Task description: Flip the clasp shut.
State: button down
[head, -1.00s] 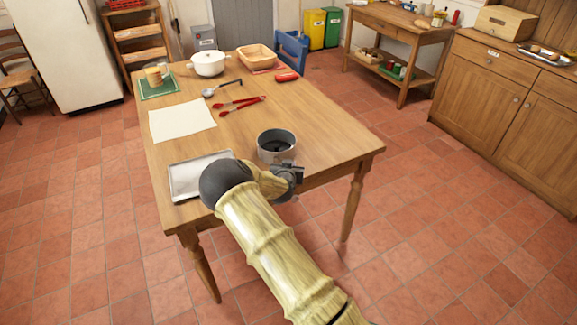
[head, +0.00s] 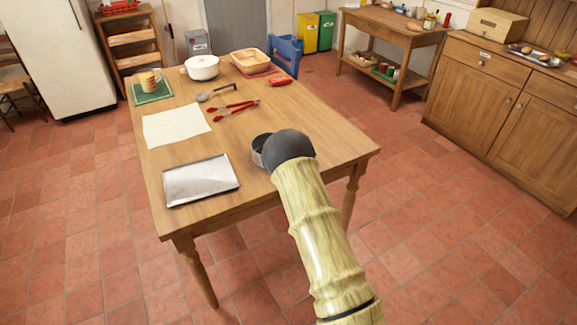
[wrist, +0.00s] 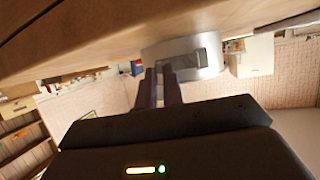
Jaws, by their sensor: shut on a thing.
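The round silver-grey pan (head: 258,150) stands near the right front edge of the wooden table (head: 300,185). My arm covers most of it in the head view. In the wrist view the pan (wrist: 212,58) shows from the side, turned over, with a rectangular clasp (wrist: 188,62) on its wall. My gripper (wrist: 160,70) reaches the near end of the clasp, its two dark fingers close together and shut on it. The exact contact at the fingertips is small and hard to see. The gripper is hidden behind my arm in the head view.
A metal tray (head: 200,181) lies left of the pan. A white sheet (head: 175,125), red tongs (head: 236,110), a ladle (head: 215,92), a white pot (head: 202,67) and a basket (head: 256,62) lie farther back. The floor right of the table is clear.

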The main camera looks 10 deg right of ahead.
jog(key=c, duration=1.5)
grip_release()
jog(key=b+v, duration=0.1)
jog(key=v, duration=1.6)
jog(key=shift+s, duration=0.2)
